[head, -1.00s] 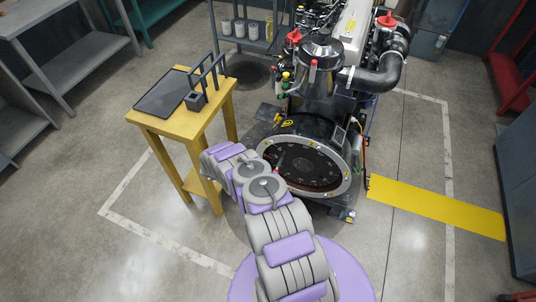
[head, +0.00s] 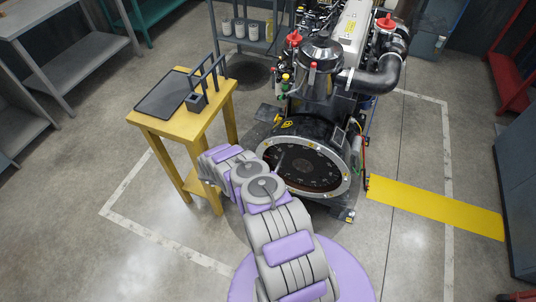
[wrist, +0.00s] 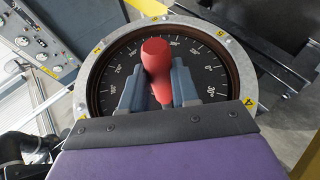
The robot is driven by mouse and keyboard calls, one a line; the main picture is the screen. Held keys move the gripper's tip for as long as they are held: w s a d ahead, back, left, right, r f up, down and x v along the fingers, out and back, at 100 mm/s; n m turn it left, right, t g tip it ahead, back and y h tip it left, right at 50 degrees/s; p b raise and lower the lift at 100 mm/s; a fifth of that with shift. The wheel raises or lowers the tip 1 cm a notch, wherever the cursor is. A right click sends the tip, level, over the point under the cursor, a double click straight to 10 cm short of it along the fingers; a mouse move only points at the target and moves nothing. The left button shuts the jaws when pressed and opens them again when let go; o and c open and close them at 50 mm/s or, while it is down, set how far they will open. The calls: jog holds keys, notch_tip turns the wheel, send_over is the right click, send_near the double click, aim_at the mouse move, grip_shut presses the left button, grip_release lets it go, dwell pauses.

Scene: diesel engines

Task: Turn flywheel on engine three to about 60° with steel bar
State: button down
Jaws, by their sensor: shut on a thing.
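The flywheel (head: 304,166) is a dark disc with degree marks inside a pale ring at the near end of the engine (head: 325,90). It also shows face-on in the wrist view (wrist: 218,72), with white numbers around its rim. My gripper (wrist: 157,82) is shut on the red grip of the steel bar (wrist: 157,62), in front of the disc. The grip covers the disc's middle, so I cannot tell whether the bar touches or enters the flywheel. In the head view my arm mostly hides the gripper, at the flywheel's left edge.
A yellow table (head: 165,126) with a dark mat (head: 164,93) and a black rack (head: 206,80) stands left of the engine. A yellow floor strip (head: 435,207) lies to the right.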

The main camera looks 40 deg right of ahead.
jog(key=shift+s+a+p, duration=0.25)
jog(key=shift+a+p, duration=0.05)
jog(key=shift+a, duration=0.3)
jog(key=shift+s+a+p, duration=0.25)
jog(key=shift+a+p, duration=0.1)
jog(key=shift+a, duration=0.3)
jog(key=shift+s+a+p, duration=0.25)
jog(key=shift+a+p, duration=0.05)
jog(key=shift+a, duration=0.3)
jog(key=shift+a, duration=0.1)
jog(key=s+a+p, duration=0.1)
jog(key=s+a, duration=0.1)
jog(key=a, duration=0.3)
jog(key=shift+s+a, duration=0.2)
jog(key=shift+a, duration=0.05)
